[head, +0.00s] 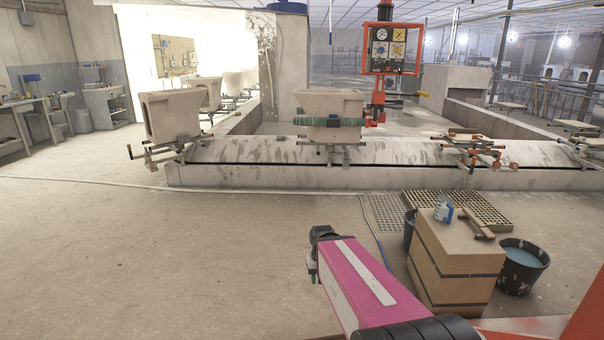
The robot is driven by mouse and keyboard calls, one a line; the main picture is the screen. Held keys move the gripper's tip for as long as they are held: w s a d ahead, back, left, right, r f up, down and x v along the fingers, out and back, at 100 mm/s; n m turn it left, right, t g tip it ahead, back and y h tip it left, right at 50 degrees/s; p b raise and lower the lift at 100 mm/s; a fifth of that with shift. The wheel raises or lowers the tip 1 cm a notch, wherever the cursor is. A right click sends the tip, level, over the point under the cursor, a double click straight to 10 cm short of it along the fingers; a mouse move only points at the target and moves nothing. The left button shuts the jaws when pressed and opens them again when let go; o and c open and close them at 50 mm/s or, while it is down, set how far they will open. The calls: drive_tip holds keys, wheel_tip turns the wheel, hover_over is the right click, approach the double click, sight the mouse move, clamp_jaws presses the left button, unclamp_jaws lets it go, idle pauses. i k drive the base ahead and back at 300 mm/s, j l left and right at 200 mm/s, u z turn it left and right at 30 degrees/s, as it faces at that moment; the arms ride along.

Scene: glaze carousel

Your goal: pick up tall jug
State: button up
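A small blue and white container (443,211) stands on top of the brown box (455,284), at right. It looks like a jug, but it is too small to be sure that it is the tall jug. No other jug can be made out clearly. My pink arm reaches up from the bottom of the head view. Its dark end, with my gripper (312,262), is over the floor to the left of the box, well apart from the container. The fingers are small and mostly hidden, so whether they are open or shut does not show.
A wooden-handled tool (477,224) lies on the box beside the container. Black buckets stand on both sides, the right one (523,267) holding pale liquid. Floor grates (400,213) lie behind. A low concrete track (260,170) carries pale ceramic pieces (172,115). The floor at left is clear.

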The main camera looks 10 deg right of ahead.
sight(444, 210)
drive_tip(key=i+z, duration=0.2)
drive_tip(key=i, duration=0.65)
drive_tip(key=i+j+z, duration=0.2)
drive_tip(key=i, duration=0.7)
drive_tip(key=i+z, duration=0.1)
drive_tip(key=z, duration=0.4)
drive_tip(key=i+z, duration=0.15)
drive_tip(key=z, duration=0.3)
drive_tip(key=i+j+z, duration=0.1)
drive_tip(key=z, duration=0.4)
drive_tip(key=k+l+z, duration=0.3)
drive_tip(key=l, duration=0.25)
drive_tip(key=k, duration=0.1)
